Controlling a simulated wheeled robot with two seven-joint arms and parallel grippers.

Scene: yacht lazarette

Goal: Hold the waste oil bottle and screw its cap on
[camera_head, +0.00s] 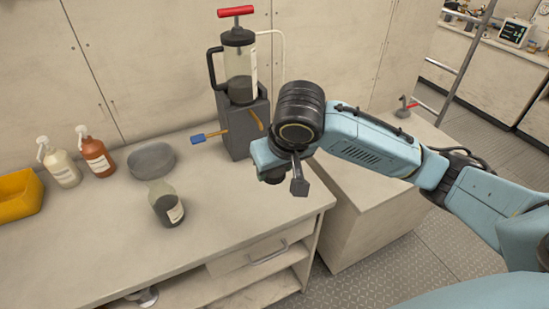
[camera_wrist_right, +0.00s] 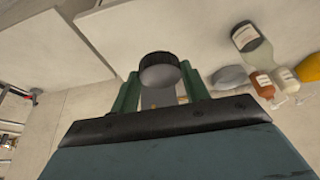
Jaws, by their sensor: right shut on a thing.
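The waste oil bottle (camera_head: 168,205) is clear, with dark contents and a pale label, and stands upright on the bench. No cap shows on its top, in front of the grey bowl. It also shows at the upper right of the right wrist view (camera_wrist_right: 252,46). My right gripper (camera_head: 275,170) is above the bench's right end, to the right of the bottle and apart from it. In the right wrist view its green fingers (camera_wrist_right: 162,88) are shut on a round black cap (camera_wrist_right: 160,71) with a grey face. My left gripper is in neither view.
A grey bowl (camera_head: 151,160) is right behind the bottle. A pump canister (camera_head: 240,75) on a dark grey stand (camera_head: 237,130) rises behind my right gripper. The bench front is clear.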

